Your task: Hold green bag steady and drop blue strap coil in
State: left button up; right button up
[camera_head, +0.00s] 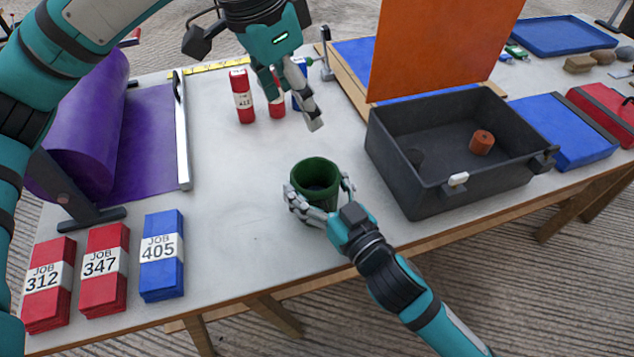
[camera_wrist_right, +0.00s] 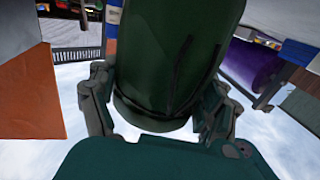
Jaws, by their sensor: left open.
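The green bag (camera_head: 316,168) stands upright on the table like an open-topped cylinder, and its side fills the middle of the right wrist view (camera_wrist_right: 165,60). My right gripper (camera_head: 320,205) is shut on the bag, with a finger against each side. The bag's inside is dark, and I cannot tell what lies at its bottom. My left gripper (camera_head: 292,105) is open above the table, behind the bag, with nothing seen in its fingers. I cannot tell whether that is the blue strap coil.
A black crate (camera_head: 405,190) with an orange-brown roll (camera_head: 481,142) is at right. A purple roll (camera_head: 85,125) is at left. Red and blue job stacks (camera_head: 162,280) line the front left. Table between is clear.

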jog(key=o, duration=0.3)
jog(key=v, duration=1.2)
